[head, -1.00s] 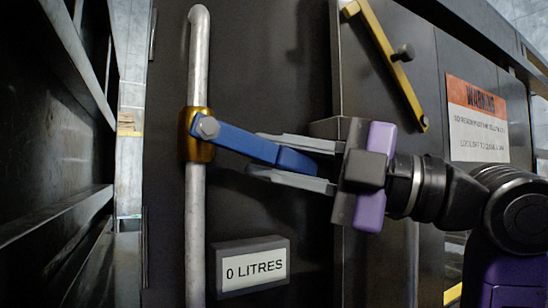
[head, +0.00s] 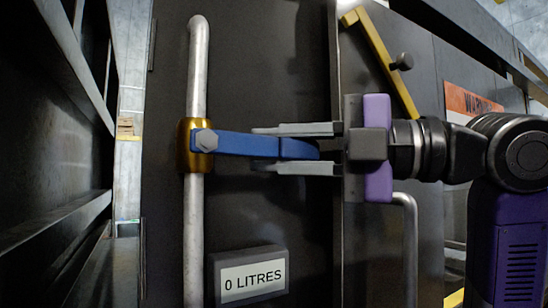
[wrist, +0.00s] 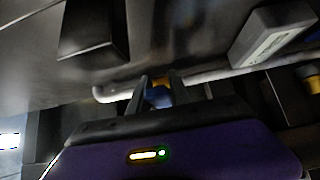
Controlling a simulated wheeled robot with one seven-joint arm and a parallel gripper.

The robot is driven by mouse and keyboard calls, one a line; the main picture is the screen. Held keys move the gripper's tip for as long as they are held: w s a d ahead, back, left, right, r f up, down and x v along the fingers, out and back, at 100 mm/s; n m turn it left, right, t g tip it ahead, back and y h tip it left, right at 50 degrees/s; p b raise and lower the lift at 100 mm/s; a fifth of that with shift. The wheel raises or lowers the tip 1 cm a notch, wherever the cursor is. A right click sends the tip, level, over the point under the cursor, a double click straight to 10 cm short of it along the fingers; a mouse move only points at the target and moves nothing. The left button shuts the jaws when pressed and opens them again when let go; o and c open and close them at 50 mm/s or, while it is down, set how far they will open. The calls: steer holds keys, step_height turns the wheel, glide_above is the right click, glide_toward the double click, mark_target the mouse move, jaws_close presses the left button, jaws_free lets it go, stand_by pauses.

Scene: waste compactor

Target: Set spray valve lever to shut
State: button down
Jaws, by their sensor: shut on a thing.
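The blue spray valve lever (head: 240,144) juts to the right from the brass valve body (head: 184,146) on a vertical grey pipe. It lies almost level, across the pipe. My gripper (head: 296,149) comes from the right, with its fingers above and below the lever's outer end, shut on it. In the wrist view the lever (wrist: 158,97) shows between the two fingers of my gripper (wrist: 176,90), with the pipe (wrist: 215,75) behind. Part of the lever is hidden by the fingers.
A "0 LITRES" display (head: 252,276) sits below the lever. A yellow bar with a dark knob (head: 383,60) is on the panel at upper right, above my arm. A warning sign (head: 470,100) is behind my arm. Dark metal beams (head: 60,215) stand at the left.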

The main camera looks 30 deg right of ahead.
mark_target(309, 146)
steer(key=shift+r, duration=0.2)
steer(key=c, duration=1.2)
jaws_free()
steer(key=b+v, duration=0.2)
steer(key=v, duration=0.5)
steer(key=shift+s+d+r, duration=0.1)
steer(key=shift+s+d, duration=0.2)
steer(key=shift+d, duration=0.05)
